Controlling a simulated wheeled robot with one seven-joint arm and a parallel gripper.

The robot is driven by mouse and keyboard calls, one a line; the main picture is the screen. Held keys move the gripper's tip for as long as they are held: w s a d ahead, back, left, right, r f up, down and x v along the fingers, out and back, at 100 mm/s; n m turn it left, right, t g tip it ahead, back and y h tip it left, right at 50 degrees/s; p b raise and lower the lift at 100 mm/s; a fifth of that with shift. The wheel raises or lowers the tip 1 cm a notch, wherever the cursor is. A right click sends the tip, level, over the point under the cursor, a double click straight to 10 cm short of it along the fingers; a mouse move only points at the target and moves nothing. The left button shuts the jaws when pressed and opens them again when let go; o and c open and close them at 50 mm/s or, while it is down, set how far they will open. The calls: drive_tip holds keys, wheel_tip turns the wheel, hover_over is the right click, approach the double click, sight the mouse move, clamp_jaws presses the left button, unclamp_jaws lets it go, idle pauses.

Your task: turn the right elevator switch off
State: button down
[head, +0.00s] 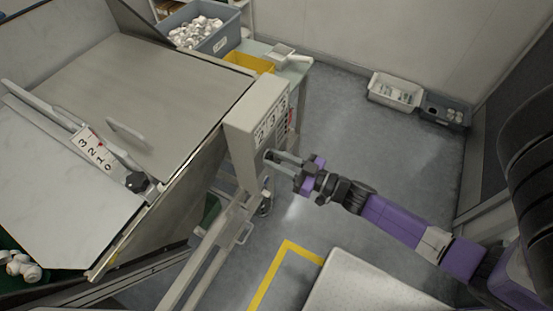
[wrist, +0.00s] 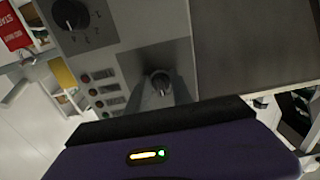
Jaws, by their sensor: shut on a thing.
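The right elevator switch (wrist: 160,82) is a small dark rotary knob on a grey panel plate in the wrist view. It is the right-hand one of two knobs there. Its label cannot be read. My gripper (wrist: 160,90) has its two grey fingers on either side of this knob and is shut on it. In the head view my gripper (head: 270,157) reaches from the right to the front face of the grey control box (head: 255,112). The switch itself is hidden there.
A larger black knob (wrist: 71,14) and several small indicators (wrist: 108,88) sit left of the switch. A red sign (wrist: 13,28) is at the far left. The sloped metal hopper (head: 160,75) adjoins the control box. Floor (head: 345,125) is clear behind my arm.

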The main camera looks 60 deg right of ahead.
drive_tip(key=shift+d+r+n+b, duration=0.1)
drive_tip(key=shift+n+b, duration=0.5)
drive_tip(key=shift+n, duration=1.65)
drive_tip(key=shift+d+n+b, duration=0.1)
drive_tip(key=shift+n+b, duration=0.45)
drive_tip(key=shift+n, duration=1.7)
drive_tip(key=c, duration=1.1)
unclamp_jaws()
drive_tip(key=shift+c, duration=0.2)
drive_tip(key=s+b, duration=0.1)
drive_tip(key=s, duration=0.7)
